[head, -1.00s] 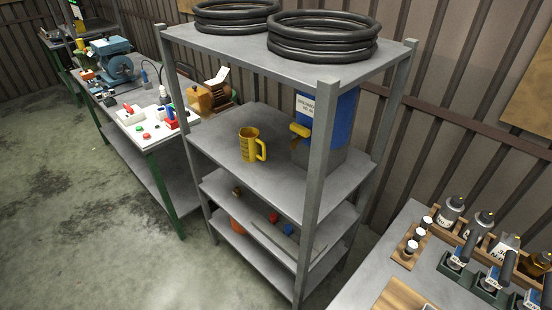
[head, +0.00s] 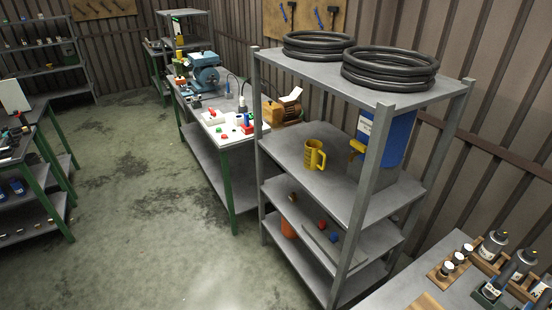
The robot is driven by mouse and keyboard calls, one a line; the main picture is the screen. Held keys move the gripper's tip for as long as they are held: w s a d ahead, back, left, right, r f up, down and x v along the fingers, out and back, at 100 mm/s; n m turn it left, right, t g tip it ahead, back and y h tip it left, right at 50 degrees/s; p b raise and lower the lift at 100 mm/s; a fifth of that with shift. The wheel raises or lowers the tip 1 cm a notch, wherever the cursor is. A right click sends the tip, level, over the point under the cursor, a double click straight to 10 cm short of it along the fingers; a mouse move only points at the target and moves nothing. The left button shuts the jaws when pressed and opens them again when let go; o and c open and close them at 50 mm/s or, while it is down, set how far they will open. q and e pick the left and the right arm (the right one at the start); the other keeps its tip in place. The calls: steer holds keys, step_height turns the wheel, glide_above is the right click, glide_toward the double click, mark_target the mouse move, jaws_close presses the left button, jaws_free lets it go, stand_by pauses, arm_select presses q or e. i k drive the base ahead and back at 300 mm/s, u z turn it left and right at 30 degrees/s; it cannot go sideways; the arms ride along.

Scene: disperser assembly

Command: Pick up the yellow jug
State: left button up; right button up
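The yellow jug (head: 314,155) stands upright on the second shelf from the top of a grey metal rack (head: 290,158). Its handle points to the right. Just to its right on the same shelf is a blue dispenser (head: 397,139) with a yellow tap (head: 357,148), partly hidden behind a front post of the rack. Neither of my grippers is in the head view.
Black hose coils (head: 388,70) lie on the rack's top shelf. Lower shelves hold small parts and an orange container (head: 289,228). A workbench (head: 222,134) stands behind to the left, another table (head: 462,285) at bottom right. Open floor (head: 150,215) lies to the left.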

mark_target(313, 153)
steer(key=u, duration=1)
steer(key=i, duration=2.05)
